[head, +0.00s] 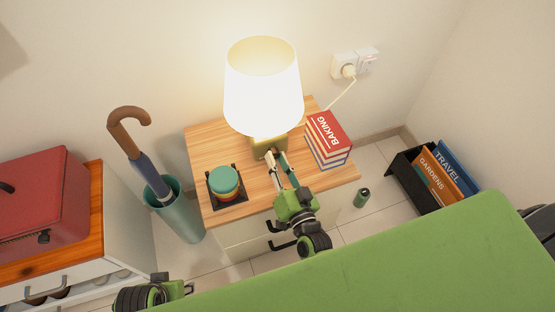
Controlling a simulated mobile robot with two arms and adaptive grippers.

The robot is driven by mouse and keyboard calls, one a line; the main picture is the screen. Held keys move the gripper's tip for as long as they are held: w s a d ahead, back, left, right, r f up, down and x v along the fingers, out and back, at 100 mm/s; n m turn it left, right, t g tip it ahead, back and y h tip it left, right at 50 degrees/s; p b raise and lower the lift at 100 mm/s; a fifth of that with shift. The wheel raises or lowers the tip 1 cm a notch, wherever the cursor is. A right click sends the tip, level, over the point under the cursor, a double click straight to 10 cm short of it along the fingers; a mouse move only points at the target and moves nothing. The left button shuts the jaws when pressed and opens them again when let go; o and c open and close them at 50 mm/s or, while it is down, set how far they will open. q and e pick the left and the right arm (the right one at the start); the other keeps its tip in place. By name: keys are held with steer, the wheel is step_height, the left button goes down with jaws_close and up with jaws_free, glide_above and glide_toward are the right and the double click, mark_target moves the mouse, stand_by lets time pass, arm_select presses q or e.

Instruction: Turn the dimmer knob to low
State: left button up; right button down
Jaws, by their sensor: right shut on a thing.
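The table lamp has a glowing white shade (262,90) and stands on the wooden top of a side cabinet (205,140). Its square yellowish base (262,146) shows below the shade. My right gripper (276,158) reaches in from the front with its fingertips against the front of the base. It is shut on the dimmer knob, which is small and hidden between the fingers. My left gripper (188,288) is low at the left, in front of the cabinet and away from the lamp. Its fingers show too little to tell their opening.
A stack of books (328,139) lies right of the lamp, and round coasters in a dark holder (225,183) stand left. An umbrella stand (178,215) is left of the cabinet. A small can (362,197) and a black book box (405,170) stand on the floor.

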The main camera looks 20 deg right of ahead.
stand_by(0.4)
steer(key=c, duration=1.8)
jaws_free()
steer(key=shift+o, duration=0.2)
steer(key=shift+s, duration=0.1)
steer(key=s, duration=1.1)
steer(key=shift+s+d, duration=0.15)
steer(key=shift+s, duration=0.25)
